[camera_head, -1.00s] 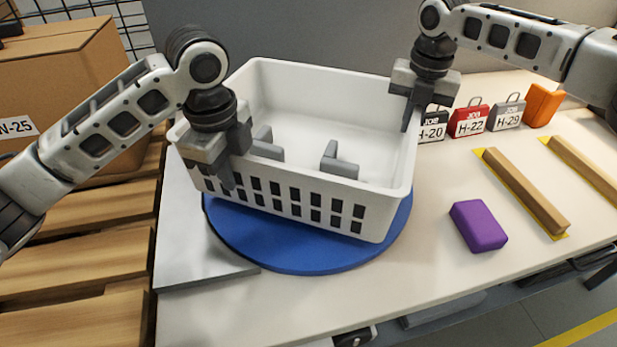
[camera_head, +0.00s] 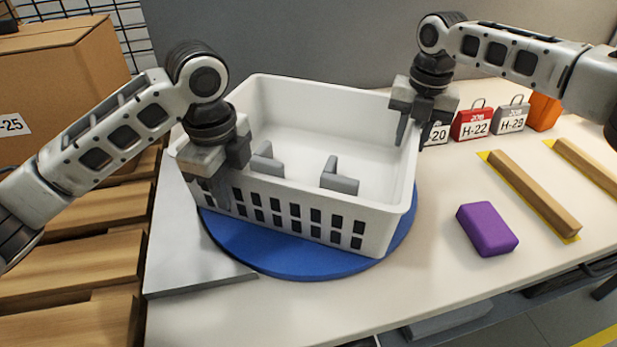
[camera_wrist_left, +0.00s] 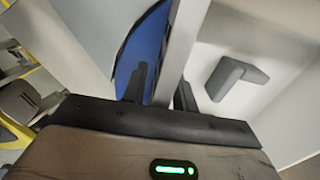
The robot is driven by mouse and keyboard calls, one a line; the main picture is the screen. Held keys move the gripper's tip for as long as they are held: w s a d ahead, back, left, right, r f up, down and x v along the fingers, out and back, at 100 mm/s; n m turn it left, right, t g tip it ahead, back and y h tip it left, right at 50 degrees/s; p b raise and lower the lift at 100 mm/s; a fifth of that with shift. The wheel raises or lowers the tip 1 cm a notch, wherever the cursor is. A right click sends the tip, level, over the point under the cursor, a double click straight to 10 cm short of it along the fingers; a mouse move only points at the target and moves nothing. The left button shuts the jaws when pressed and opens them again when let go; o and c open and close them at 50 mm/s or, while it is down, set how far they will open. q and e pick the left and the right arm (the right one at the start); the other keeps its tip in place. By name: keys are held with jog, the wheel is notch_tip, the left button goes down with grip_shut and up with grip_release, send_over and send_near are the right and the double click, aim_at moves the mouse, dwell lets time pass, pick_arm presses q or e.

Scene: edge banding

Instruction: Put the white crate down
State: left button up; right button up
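The white crate (camera_head: 285,205) is above or on the blue round disc (camera_head: 300,262); I cannot tell whether its base touches. Two grey L-shaped pieces (camera_head: 339,178) are inside it; one also shows in the left wrist view (camera_wrist_left: 235,75). My left gripper (camera_head: 222,185) grips the crate's left wall, with one finger on each side of it, as the left wrist view (camera_wrist_left: 160,90) shows. My right gripper (camera_head: 408,130) is at the opposite wall, with its fingers astride the rim and closed on it.
A purple block (camera_head: 487,229) lies on the table right of the disc. Wooden bars (camera_head: 535,193) on yellow strips lie farther right. Numbered tags (camera_head: 472,122) and an orange one (camera_head: 543,110) stand behind. A grey plate (camera_head: 190,255) is at left, beside wooden slats and a cardboard box (camera_head: 65,75).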

jog(key=shift+r, duration=0.25)
pick_arm(q)
notch_tip(320, 180, up, 12)
jog(key=shift+s+f, duration=0.25)
pick_arm(e)
notch_tip(320, 180, up, 12)
jog(key=shift+d+f, duration=0.2)
pick_arm(q)
jog(key=shift+s+a, duration=0.1)
pick_arm(e)
jog(key=shift+s+f, duration=0.1)
jog(key=shift+s, duration=0.1)
